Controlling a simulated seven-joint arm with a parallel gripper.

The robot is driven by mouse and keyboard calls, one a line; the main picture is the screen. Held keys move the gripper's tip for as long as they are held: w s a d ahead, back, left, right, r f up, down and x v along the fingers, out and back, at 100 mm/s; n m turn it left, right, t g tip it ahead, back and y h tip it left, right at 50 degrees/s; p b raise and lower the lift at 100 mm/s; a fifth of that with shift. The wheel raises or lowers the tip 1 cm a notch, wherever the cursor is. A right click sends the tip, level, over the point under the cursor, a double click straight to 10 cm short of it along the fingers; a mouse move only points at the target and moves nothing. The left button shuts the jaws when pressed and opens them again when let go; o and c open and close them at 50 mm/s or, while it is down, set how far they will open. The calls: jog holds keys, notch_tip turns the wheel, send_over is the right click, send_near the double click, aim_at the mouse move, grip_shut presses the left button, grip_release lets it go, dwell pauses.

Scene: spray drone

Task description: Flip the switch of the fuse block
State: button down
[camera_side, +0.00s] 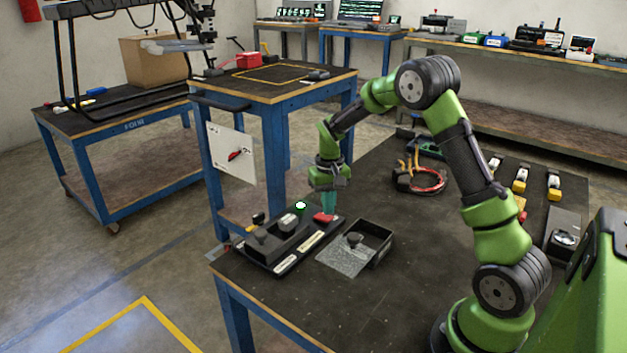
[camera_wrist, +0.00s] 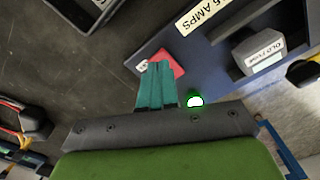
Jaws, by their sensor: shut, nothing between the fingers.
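The fuse block (camera_side: 281,258) is a dark panel with labels at the near left corner of the table. Its red switch (camera_side: 323,217) sits at its right end, and a lit green-white lamp (camera_side: 300,206) is on it. My gripper (camera_side: 329,208) has teal fingers and is shut, pointing down right at the red switch. In the wrist view the shut fingers (camera_wrist: 158,70) overlap the red switch (camera_wrist: 172,63) and hide part of it; I cannot tell whether they touch. The lamp (camera_wrist: 195,101) shows beside the fingers. A grey piece labelled OLD FUSE (camera_wrist: 260,50) sits on the panel.
An open metal box (camera_side: 374,241) with a grey lid plate (camera_side: 344,260) lies right of the block. Red and yellow cables (camera_side: 420,177) and several fuse-like parts (camera_side: 520,180) lie farther back. The table middle is clear. A blue-framed bench (camera_side: 270,95) stands behind.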

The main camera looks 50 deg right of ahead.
aim_at(328, 217)
jog(key=shift+f, duration=1)
dwell(0.7)
jog(key=shift+r, duration=3.55)
jog(key=s+a+r+n+t+y, duration=0.1)
jog(key=s+a+r+t, duration=0.2)
jog(key=s+a+r, duration=0.4)
jog(key=s+a+r+n+t+y, duration=0.1)
jog(key=s+a+r+t, duration=0.3)
jog(key=s+a+r, duration=0.3)
jog(key=s+a, duration=0.5)
jog(key=s, duration=0.1)
jog(key=shift+a+r, duration=0.15)
jog(key=shift+r, duration=0.05)
